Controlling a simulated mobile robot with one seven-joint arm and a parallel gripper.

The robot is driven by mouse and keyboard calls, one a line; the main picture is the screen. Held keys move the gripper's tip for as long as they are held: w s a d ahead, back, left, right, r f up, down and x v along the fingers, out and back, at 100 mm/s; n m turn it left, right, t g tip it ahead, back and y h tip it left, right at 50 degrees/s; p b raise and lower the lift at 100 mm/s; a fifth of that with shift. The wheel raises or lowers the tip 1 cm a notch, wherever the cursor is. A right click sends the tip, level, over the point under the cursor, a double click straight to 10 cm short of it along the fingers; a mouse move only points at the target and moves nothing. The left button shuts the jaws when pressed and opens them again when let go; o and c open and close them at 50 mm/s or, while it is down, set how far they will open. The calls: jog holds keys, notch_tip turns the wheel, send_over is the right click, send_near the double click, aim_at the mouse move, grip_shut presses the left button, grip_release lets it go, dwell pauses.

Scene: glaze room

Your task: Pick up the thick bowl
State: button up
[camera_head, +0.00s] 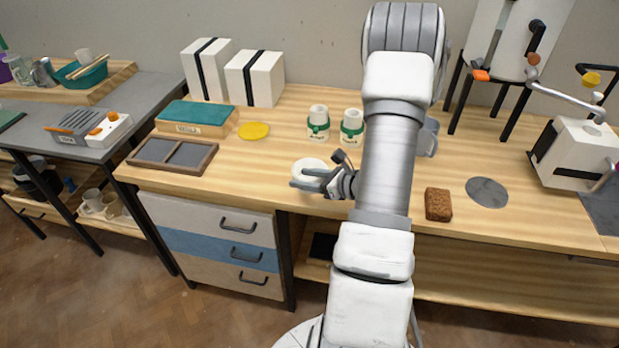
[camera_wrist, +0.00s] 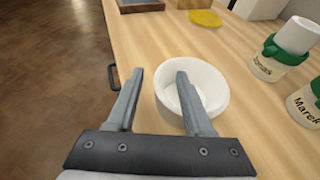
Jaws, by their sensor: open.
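The thick bowl (camera_wrist: 213,86) is white with a heavy rim and stands upright on the wooden bench. In the head view the bowl (camera_head: 308,166) is partly hidden behind my gripper (camera_head: 298,180). In the wrist view my gripper (camera_wrist: 160,85) is open and empty. Its right finger overlaps the bowl's near left part in the picture, and its left finger is outside the bowl, to the left. I cannot tell whether the right finger is inside the bowl or above it, or whether it touches.
Two white jars with green bands (camera_head: 318,123) (camera_head: 352,127) stand behind the bowl. A yellow disc (camera_head: 253,131) and a dark framed tray (camera_head: 173,155) lie to the left. A brown block (camera_head: 438,204) lies to the right. The bench's front edge is close to the bowl.

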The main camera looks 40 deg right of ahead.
grip_shut()
dwell(1.4)
